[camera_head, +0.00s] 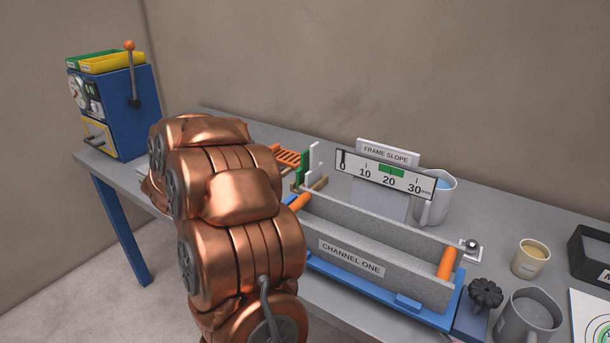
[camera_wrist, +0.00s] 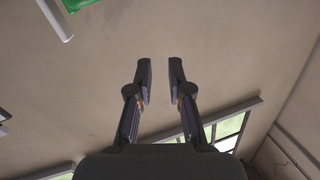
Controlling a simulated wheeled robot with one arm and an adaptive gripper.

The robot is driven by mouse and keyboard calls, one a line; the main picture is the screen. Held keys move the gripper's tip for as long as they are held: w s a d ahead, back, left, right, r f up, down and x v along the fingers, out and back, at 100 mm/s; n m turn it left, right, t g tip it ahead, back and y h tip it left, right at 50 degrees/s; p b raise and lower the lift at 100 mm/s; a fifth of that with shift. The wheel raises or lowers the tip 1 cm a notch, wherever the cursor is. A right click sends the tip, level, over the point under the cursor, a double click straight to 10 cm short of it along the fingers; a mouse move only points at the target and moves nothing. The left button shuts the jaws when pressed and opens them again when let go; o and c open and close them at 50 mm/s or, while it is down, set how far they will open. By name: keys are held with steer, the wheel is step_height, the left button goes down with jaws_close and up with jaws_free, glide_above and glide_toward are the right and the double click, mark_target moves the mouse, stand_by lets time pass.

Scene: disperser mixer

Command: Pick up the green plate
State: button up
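A small green plate (camera_head: 304,167) stands upright at the back of the table in the head view, beside a white upright piece (camera_head: 314,158) and an orange slatted rack (camera_head: 288,156). In the wrist view a green piece (camera_wrist: 78,4) is cut off at the upper left edge, next to a white bar (camera_wrist: 54,19); it looks like the same plate. My gripper (camera_wrist: 160,74) is open, with a gap between its fingers and nothing in it. The green piece lies off to the left of the fingers. In the head view my arm hides the gripper.
A grey trough marked CHANNEL ONE (camera_head: 350,258) with orange ends fills the middle table. A scale sign (camera_head: 388,173) and a mug (camera_head: 435,198) stand behind it. A blue lever box (camera_head: 118,108) bears green and yellow trays. Cups crowd the right.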

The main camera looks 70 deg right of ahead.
mark_target(301, 154)
steer(key=s+d+f+g, duration=0.2)
steer(key=s+f+g, duration=0.2)
steer(key=s+f, duration=0.45)
steer(key=shift+m, duration=0.3)
steer(key=shift+s+d+r+p, duration=0.25)
steer(key=shift+s+d+p, duration=0.3)
steer(key=shift+d, duration=1.45)
steer(key=shift+s+d+r+p, duration=0.3)
steer(key=shift+s+d+p, duration=0.25)
steer(key=shift+d, duration=1.4)
steer(key=shift+s+d+r+p, duration=0.25)
steer(key=shift+s+d+p, duration=0.3)
steer(key=shift+d, duration=1.45)
jaws_close()
